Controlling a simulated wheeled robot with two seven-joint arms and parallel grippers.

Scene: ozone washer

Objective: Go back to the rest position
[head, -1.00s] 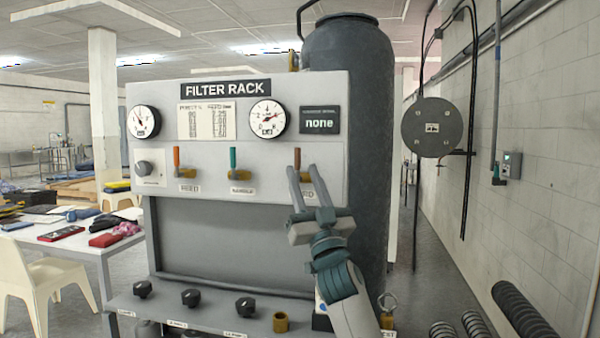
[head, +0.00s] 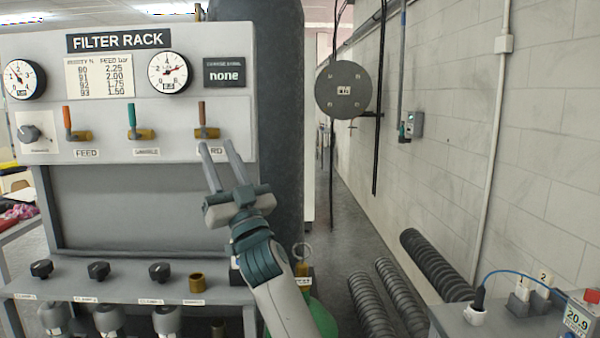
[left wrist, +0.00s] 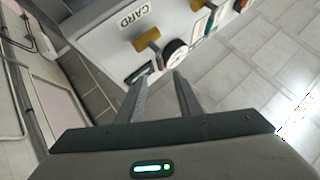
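The filter rack panel (head: 125,190) stands on the left of the head view. It has three valves with upright levers: orange (head: 67,117), teal (head: 132,117) and a brown-red one (head: 202,114). My left gripper (head: 215,147) is in front of the panel, just below the right valve, and partly covers its label. Its two fingers are apart with nothing between them. My right gripper is not in view.
A dark tank (head: 278,130) stands behind the rack. Black knobs (head: 98,270) line the lower ledge. Ribbed hoses (head: 435,265) lie along the right wall. A grey bench (head: 470,325) with plugs and a meter (head: 578,318) is at lower right. Floor shows between rack and wall.

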